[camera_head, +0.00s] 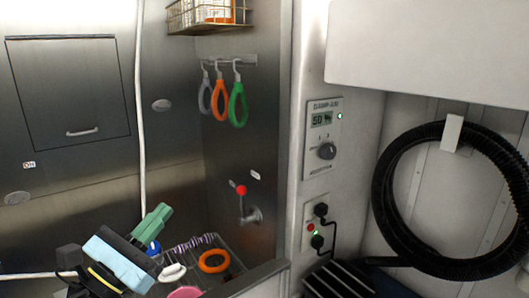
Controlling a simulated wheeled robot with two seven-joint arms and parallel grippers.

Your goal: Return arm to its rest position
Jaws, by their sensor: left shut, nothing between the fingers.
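My left gripper (117,262) is at the lower left, at the end of my left arm, which comes in from the bottom left. It looks shut, with nothing held. Its black and light blue parts overlap the left end of a wire basket (236,258), and its fingertips are hard to make out. A green item (157,222) shows just beyond the gripper, with a blue round part (153,247) beside it. I cannot tell whether the gripper touches them. My right gripper is not in view.
The basket area holds an orange ring (214,261) and a pink item (186,292). A red-knobbed lever (241,190) sticks out from the wall. Grey, orange and green loops (238,104) hang above. A black hose (381,200) coils at right. A white hose (141,110) hangs at left.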

